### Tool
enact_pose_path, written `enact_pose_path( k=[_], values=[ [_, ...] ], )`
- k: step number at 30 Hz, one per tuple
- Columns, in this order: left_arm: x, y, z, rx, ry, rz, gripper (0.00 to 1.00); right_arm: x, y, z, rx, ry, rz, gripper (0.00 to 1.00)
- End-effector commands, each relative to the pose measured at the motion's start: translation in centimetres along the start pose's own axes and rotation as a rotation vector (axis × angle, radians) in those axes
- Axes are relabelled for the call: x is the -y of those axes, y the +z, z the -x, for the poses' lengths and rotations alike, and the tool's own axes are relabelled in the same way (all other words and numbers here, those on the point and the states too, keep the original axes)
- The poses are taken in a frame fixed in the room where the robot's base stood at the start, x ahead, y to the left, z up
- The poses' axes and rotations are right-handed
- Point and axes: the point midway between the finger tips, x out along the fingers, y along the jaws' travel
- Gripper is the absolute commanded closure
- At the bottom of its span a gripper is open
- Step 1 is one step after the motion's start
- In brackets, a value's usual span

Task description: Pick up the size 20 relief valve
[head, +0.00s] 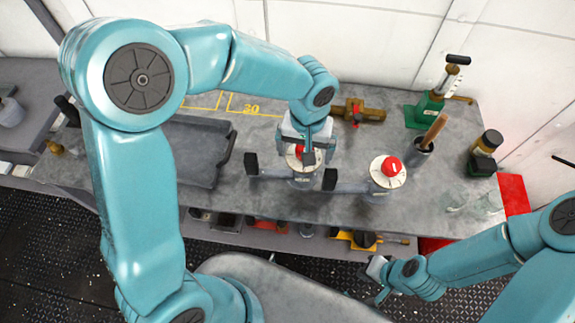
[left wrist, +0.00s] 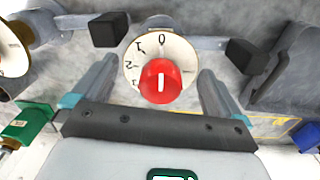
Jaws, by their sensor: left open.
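Two relief valves with red knobs and white dials stand upright on the grey bench: one in the middle (head: 300,163) and one to its right (head: 388,171). I cannot read a size on either. The other valve (left wrist: 12,58) shows at the left edge. My right gripper (head: 378,279) is low in front of the bench; its jaws are unclear.
A black tray (head: 207,140) lies left of the middle valve. Behind are a brass fitting (head: 370,113) and a yellow 30 marking (head: 251,109). A lower shelf holds several parts.

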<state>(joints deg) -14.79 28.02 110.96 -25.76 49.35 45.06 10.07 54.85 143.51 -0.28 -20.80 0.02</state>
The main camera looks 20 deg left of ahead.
Motion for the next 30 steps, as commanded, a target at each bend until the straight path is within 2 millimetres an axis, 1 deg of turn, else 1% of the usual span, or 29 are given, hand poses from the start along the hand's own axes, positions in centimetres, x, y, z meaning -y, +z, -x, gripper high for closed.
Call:
enact_pose_path(
  k=[5,6,8,9,11,12,14,23,26,30],
  values=[
    [0.0,0.0,-0.1,-0.001,0.001,0.0,0.0,0.0,0.0,0.0,0.0,0.0,0.0,1.0],
    [0.0,0.0,-0.1,-0.001,0.0,0.0,0.03,0.0,0.0,0.0,0.0,0.0,0.0,1.0],
    [0.0,0.0,-0.1,-0.001,0.0,0.0,0.23,0.0,0.0,0.0,0.0,0.0,0.0,1.0],
    [0.0,0.0,-0.1,-0.001,0.0,0.0,0.36,0.0,0.0,0.0,0.0,0.0,0.0,1.0],
    [0.0,0.0,-0.1,-0.001,0.0,0.0,0.55,0.0,0.0,0.0,0.0,0.0,0.0,1.0],
    [0.0,0.0,-0.1,-0.001,0.0,0.0,0.68,0.0,0.0,0.0,0.0,0.0,0.0,1.0],
    [0.0,0.0,-0.1,-0.001,0.0,0.0,0.88,0.0,0.0,0.0,0.0,0.0,0.0,1.0],
    [0.0,-0.1,0.2,-0.003,0.001,0.0,0.88,0.0,0.0,0.0,0.0,0.0,0.0,1.0],
    [0.0,-0.1,0.9,-0.005,0.001,0.0,0.88,0.0,0.0,-0.1,0.0,0.0,0.0,1.0],
    [-0.1,-0.1,2.9,-0.007,0.003,0.001,0.88,-0.1,0.0,-0.2,0.0,0.0,0.0,1.0]
  ],
)
